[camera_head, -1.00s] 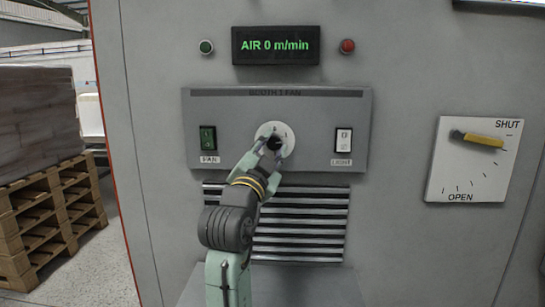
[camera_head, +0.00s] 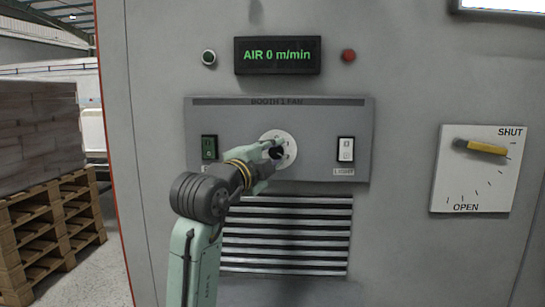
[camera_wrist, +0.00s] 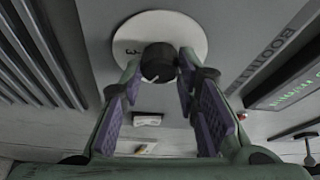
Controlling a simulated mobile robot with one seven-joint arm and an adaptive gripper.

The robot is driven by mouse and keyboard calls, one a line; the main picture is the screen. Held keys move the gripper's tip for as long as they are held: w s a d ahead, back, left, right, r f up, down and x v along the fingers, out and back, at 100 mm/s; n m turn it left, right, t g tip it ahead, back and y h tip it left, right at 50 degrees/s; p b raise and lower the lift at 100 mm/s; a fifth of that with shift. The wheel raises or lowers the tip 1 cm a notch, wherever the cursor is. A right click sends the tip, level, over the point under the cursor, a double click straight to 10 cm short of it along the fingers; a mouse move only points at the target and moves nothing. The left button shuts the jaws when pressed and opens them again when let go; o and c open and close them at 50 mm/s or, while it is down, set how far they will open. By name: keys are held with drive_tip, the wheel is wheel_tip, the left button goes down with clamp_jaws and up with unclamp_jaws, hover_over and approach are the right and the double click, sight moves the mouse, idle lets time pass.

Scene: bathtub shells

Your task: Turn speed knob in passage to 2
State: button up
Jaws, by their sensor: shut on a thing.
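The speed knob is black (camera_head: 274,153) and sits on a round white dial (camera_head: 291,140) in the middle of the grey "BOOTH 1 FAN" panel (camera_head: 320,112). In the wrist view the knob (camera_wrist: 158,62) lies between the fingertips of my gripper (camera_wrist: 160,66), which is shut on it. A "3" shows at the left of the white dial (camera_wrist: 180,25) there. The knob has a small pale mark, but I cannot tell which number it points to. My gripper (camera_head: 277,152) hides much of the dial in the head view. The display (camera_head: 277,56) reads "AIR 0 m/min".
A white light switch (camera_head: 345,149) is at the right. Vent slats (camera_head: 290,235) lie below. A yellow SHUT/OPEN lever (camera_head: 480,147) is farther right. Loaded pallets (camera_head: 45,220) stand at the left.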

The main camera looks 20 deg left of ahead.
idle(0.3)
drive_tip(key=o, duration=1.2)
drive_tip(key=shift+c, duration=0.2)
drive_tip(key=s+a, duration=0.1)
drive_tip(key=s, duration=1.1)
drive_tip(key=shift+f, duration=0.35)
drive_tip(key=shift+a, duration=0.1)
